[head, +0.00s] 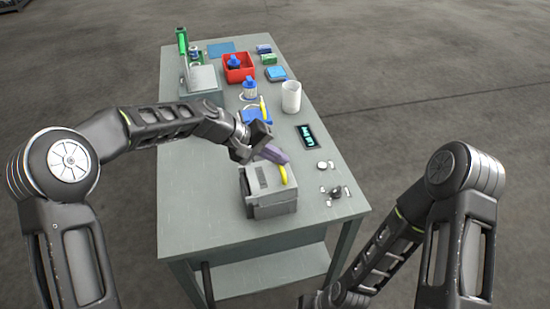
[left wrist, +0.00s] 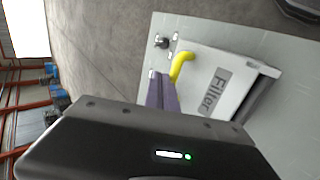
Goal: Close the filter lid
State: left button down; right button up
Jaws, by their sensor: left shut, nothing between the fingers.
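The filter box (head: 272,207) is a grey block near the front of the table. Its pale lid (left wrist: 222,68) carries a "Filter" label and a curved yellow handle (head: 284,174), which also shows in the left wrist view (left wrist: 181,65). The lid lies roughly flat over the box; I cannot tell whether it is fully down. My left gripper (head: 272,154), with purple fingers (left wrist: 161,94), is shut and empty, just beside the handle; I cannot tell if they touch. My right gripper (head: 310,300) shows only in part at the bottom edge, its fingers unclear.
Behind the box stand a white cup (head: 291,97), a blue-capped bottle (head: 250,90), a red bin (head: 239,76) and a grey machine (head: 203,80). A dark display (head: 308,137) and small round parts (head: 322,165) lie right of the box. The table's front corner is clear.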

aim_at(276, 173)
dwell(0.5)
